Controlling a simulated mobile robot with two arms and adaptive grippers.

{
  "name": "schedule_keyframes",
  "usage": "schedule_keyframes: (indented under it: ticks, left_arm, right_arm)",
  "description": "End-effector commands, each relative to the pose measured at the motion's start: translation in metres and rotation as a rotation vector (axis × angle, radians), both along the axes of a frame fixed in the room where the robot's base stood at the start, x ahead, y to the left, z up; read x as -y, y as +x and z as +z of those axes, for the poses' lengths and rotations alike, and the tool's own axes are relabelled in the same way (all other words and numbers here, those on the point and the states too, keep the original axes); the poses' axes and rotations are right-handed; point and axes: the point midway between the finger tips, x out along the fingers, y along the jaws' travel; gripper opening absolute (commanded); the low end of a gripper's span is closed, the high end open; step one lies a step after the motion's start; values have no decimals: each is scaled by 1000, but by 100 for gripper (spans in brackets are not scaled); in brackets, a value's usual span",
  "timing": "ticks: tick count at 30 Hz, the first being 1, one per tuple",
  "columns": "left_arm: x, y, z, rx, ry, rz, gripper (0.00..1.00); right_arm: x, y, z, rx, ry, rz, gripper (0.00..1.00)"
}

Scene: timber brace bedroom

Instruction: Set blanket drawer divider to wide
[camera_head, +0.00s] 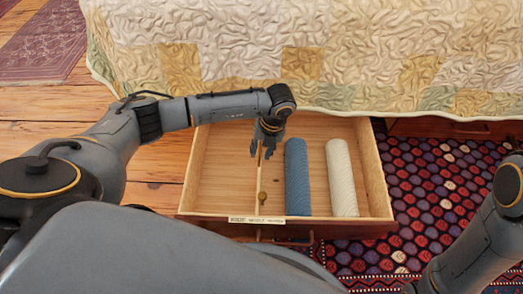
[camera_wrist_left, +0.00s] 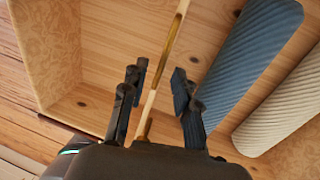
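The drawer (camera_head: 185,200) stands pulled out from under the bed. A thin wooden divider (camera_head: 259,172) runs front to back inside it, left of a rolled blue blanket (camera_head: 298,180) and a rolled cream blanket (camera_head: 342,180). My left gripper (camera_head: 263,150) points down over the divider toward its back part. In the left wrist view its fingers (camera_wrist_left: 158,95) are apart, and the divider (camera_wrist_left: 168,50) shows between them; I cannot tell if they touch it. The blue blanket (camera_wrist_left: 245,55) lies right of the fingers. My right gripper is outside the view.
A small brass knob (camera_head: 262,197) shows near the divider's front end. A pale label strip (camera_head: 257,220) lies on the drawer's front edge. The bed with its quilt (camera_head: 300,60) overhangs the back. A patterned rug (camera_head: 430,190) lies right; bare floorboards (camera_head: 160,170) lie left.

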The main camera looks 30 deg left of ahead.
Motion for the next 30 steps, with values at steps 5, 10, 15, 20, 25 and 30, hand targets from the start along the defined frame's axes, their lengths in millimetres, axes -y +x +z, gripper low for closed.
schedule_keyframes:
  ticks: [5, 10, 15, 20, 25, 30]
  left_arm:
    - [0, 0, 0, 0, 0, 0, 4]
    - [0, 0, 0, 0, 0, 0, 0]
    - [0, -1, -1, -1, 0, 0, 4]
    - [0, -1, -1, -3, 1, 0, 30]
    - [0, -1, -1, -3, 1, 0, 30]
    - [0, -1, 3, -3, 1, 0, 30]
  right_arm:
    - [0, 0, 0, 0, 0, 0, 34]
    - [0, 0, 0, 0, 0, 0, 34]
    - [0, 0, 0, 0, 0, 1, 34]
    - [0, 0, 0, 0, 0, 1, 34]
    - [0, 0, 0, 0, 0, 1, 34]
    - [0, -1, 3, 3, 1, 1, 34]
